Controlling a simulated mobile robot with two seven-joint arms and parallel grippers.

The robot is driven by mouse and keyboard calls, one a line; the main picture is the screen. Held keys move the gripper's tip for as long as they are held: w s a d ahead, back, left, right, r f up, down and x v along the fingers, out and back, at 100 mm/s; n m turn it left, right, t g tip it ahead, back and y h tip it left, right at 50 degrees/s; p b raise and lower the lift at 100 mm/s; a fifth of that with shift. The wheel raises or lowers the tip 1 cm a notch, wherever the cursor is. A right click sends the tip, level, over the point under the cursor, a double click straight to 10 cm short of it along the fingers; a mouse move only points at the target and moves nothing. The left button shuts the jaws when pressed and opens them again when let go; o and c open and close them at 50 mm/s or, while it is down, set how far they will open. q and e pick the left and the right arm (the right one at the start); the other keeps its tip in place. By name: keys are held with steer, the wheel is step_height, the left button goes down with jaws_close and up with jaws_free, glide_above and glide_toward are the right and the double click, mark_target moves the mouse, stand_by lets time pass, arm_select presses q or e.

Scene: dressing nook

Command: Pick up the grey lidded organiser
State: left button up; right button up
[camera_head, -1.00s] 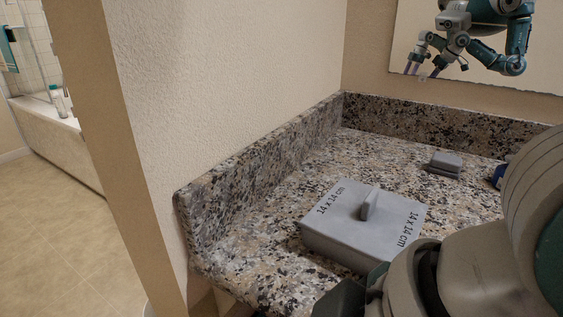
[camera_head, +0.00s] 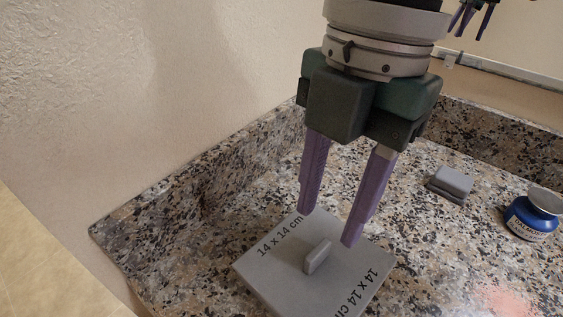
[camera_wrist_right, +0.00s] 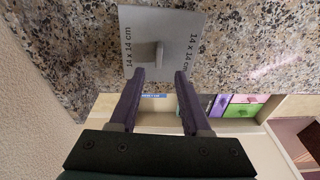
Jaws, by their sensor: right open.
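The grey lidded organiser (camera_head: 281,270) sits on the granite counter, with "14 x 14 cm" printed on its lid. An upright grey tab handle (camera_head: 317,256) stands at the middle of the lid. My right gripper (camera_head: 329,228) is open and empty, with its purple fingers pointing down above the lid, near the handle in the picture. In the right wrist view the organiser (camera_wrist_right: 180,28) lies beyond the fingertips (camera_wrist_right: 160,74), and its handle (camera_wrist_right: 148,56) shows between their lines, apart from them. My left gripper is not in view.
A small grey block-like item (camera_head: 452,182) lies on the counter (camera_head: 420,225) behind. A blue jar with a grey lid (camera_head: 533,216) stands at the right. A raised granite edge and wall bound the left and back.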

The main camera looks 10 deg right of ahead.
mark_target(319, 247)
steer(key=f+b, duration=0.1)
steer(key=f, duration=0.5)
steer(key=shift+a+f, duration=0.15)
steer(key=shift+a, duration=0.05)
jaws_close()
stand_by(1.1)
